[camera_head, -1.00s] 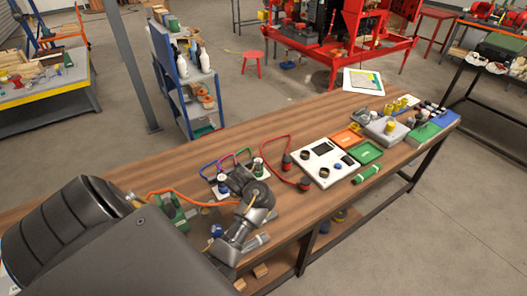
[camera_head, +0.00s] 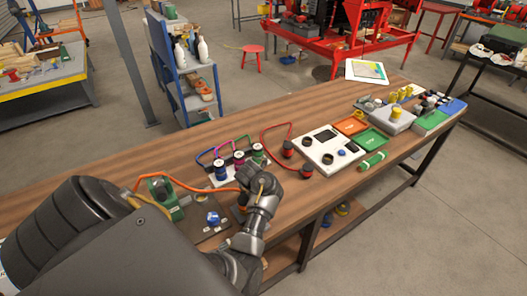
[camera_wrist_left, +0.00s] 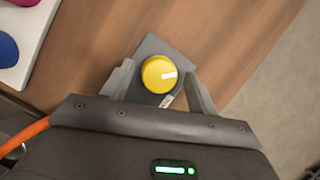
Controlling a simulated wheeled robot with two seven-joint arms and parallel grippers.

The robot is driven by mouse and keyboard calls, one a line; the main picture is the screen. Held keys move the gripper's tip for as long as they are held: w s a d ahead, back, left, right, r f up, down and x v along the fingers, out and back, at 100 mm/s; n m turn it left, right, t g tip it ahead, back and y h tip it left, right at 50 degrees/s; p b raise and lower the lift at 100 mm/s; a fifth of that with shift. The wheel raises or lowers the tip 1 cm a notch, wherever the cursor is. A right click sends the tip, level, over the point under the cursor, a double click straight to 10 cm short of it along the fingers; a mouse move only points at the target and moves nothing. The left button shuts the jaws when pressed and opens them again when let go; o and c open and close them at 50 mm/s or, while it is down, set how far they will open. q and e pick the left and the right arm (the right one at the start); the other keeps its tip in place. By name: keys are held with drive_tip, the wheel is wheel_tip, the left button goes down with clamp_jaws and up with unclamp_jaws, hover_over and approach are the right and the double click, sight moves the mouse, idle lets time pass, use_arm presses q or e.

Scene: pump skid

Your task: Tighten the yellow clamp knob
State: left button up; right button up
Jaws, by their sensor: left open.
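The yellow clamp knob (camera_wrist_left: 159,74) shows in the left wrist view, round with a white pointer mark, on a grey block (camera_wrist_left: 153,45) on the wooden bench. My left gripper (camera_wrist_left: 158,84) is open, one finger on each side of the knob, with visible gaps between fingers and knob. I cannot tell how far above the knob the fingertips are. In the head view my left arm (camera_head: 262,205) reaches over the bench and hides the knob. My right gripper is not in view.
A white panel with several coloured knobs (camera_head: 236,165) stands beside my wrist. A blue knob (camera_head: 213,218) and a green device (camera_head: 163,198) with an orange cable lie nearer. A white instrument panel (camera_head: 326,149) and trays are to the right. The bench's front edge is close.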

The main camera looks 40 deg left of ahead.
use_arm(q)
drive_tip(key=c, duration=1)
drive_tip(key=shift+r+m, duration=0.1)
drive_tip(key=shift+m, duration=0.3)
drive_tip(key=m+h+p, duration=0.1)
drive_tip(key=m+p, duration=0.1)
drive_tip(key=m, duration=0.2)
drive_tip(key=shift+a+r+h, duration=0.1)
drive_tip(key=shift+h, duration=0.3)
drive_tip(key=m+p, duration=0.1)
drive_tip(key=m, duration=0.1)
drive_tip(key=m+g+h+p, duration=0.1)
drive_tip(key=m, duration=0.1)
drive_tip(key=shift+a+m+h+p, duration=0.15)
drive_tip(key=shift+m+h+p, duration=0.15)
drive_tip(key=shift+p, duration=0.1)
drive_tip(key=m+g+h+p, duration=0.1)
drive_tip(key=m+p, duration=0.1)
drive_tip(key=m, duration=0.2)
drive_tip(key=shift+w+a, duration=0.1)
drive_tip(key=shift+w, duration=0.05)
drive_tip(key=shift+w+m+g+h+p, duration=0.15)
drive_tip(key=shift+m+g+p, duration=0.35)
drive_tip(key=shift+m, duration=0.6)
drive_tip(key=shift+s+m+g+h+p, duration=0.15)
drive_tip(key=shift+m+g+p, duration=0.3)
drive_tip(key=shift+m, duration=0.65)
drive_tip(key=shift+w, duration=0.1)
